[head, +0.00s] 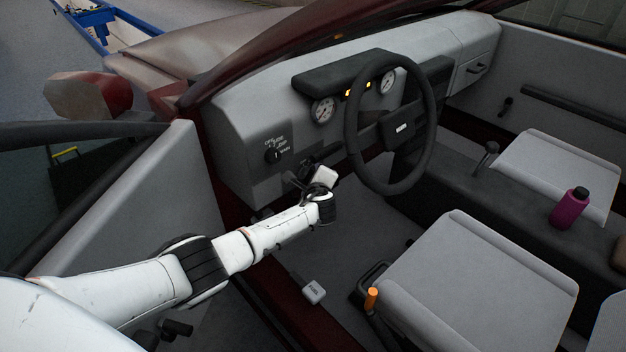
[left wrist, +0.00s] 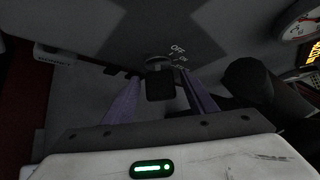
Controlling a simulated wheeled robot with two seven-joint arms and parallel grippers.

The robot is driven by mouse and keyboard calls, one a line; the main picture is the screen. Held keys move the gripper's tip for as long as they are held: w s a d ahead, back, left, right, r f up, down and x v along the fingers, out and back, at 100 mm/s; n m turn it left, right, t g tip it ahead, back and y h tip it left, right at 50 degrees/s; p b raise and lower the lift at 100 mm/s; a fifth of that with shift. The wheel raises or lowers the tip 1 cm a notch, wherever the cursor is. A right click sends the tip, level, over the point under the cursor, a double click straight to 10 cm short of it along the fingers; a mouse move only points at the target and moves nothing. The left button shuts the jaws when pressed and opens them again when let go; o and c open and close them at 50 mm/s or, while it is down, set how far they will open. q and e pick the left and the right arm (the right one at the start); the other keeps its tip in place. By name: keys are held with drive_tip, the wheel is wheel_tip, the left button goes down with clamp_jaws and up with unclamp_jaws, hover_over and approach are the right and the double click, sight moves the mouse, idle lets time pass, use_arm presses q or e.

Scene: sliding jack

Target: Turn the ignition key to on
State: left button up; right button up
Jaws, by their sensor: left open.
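In the left wrist view the ignition key (left wrist: 160,86) shows as a dark, squarish head in front of a round lock (left wrist: 157,62). The labels OFF and ON stand above and to the right of the lock. My left gripper (left wrist: 159,80) is open, with one finger on each side of the key head; I cannot tell if either touches it. In the head view my left gripper (head: 303,172) is below the dash, left of the steering wheel (head: 430,130). The key is not clear there. My right gripper is in neither view.
A dash knob (head: 273,156) with printed positions is left of my gripper. The open door (head: 150,200) stands beside my arm. The driver's seat (head: 490,275) and an orange-tipped lever (head: 371,298) are lower right. A purple bottle (head: 570,208) stands on the console.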

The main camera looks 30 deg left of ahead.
use_arm(q)
drive_tip(key=shift+s+d+r+p, duration=0.2)
drive_tip(key=shift+s+r+p, duration=0.05)
drive_tip(key=shift+s+p, duration=0.1)
drive_tip(key=p+v, duration=0.3)
drive_tip(key=v, duration=0.6)
drive_tip(key=shift+s+d, duration=0.15)
drive_tip(key=shift+d, duration=0.05)
drive_tip(key=s+d+f+n+g+h, duration=0.1)
drive_tip(key=s+d+f+n+h, duration=0.2)
drive_tip(key=s+d+f, duration=0.35)
drive_tip(key=s+d+f+n+g+h, duration=0.1)
drive_tip(key=s+d+f+n+h, duration=0.2)
drive_tip(key=s+f, duration=0.5)
drive_tip(key=s+d+r+n+h, duration=0.1)
drive_tip(key=s+n, duration=0.3)
drive_tip(key=s, duration=0.5)
drive_tip(key=s+d+r+n+h, duration=0.1)
drive_tip(key=s+n, duration=0.4)
drive_tip(key=s, duration=0.5)
drive_tip(key=shift+s+d+r+h, duration=0.25)
drive_tip(key=shift+d+h, duration=0.35)
drive_tip(key=shift+d, duration=0.15)
